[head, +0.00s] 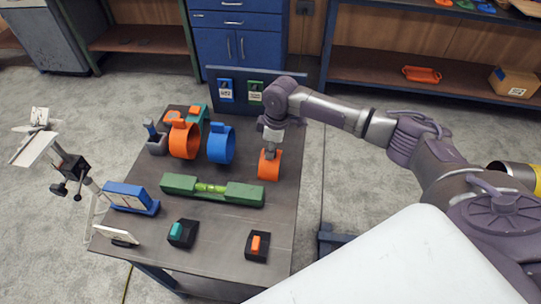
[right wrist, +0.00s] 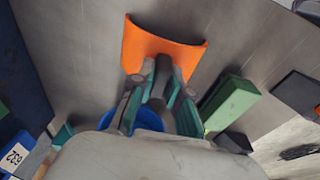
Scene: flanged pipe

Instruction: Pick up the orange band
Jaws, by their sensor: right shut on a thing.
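The orange band (head: 270,165) is a curved orange piece at the right side of the dark table, to the right of the blue ring clamp. My right gripper (head: 270,152) comes down on it from above and is shut on it. In the right wrist view the band (right wrist: 160,42) shows as a curved orange sheet just beyond the fingertips of my right gripper (right wrist: 160,80). The gripped part is partly hidden by the fingers. I cannot tell whether the band touches the table. My left gripper is not in view.
The dark table (head: 222,225) also bears an orange ring clamp (head: 183,140), a blue ring clamp (head: 221,147) and a green block fixture (head: 212,190). Small black holders with a teal piece (head: 182,233) and an orange piece (head: 257,245) stand at the front.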

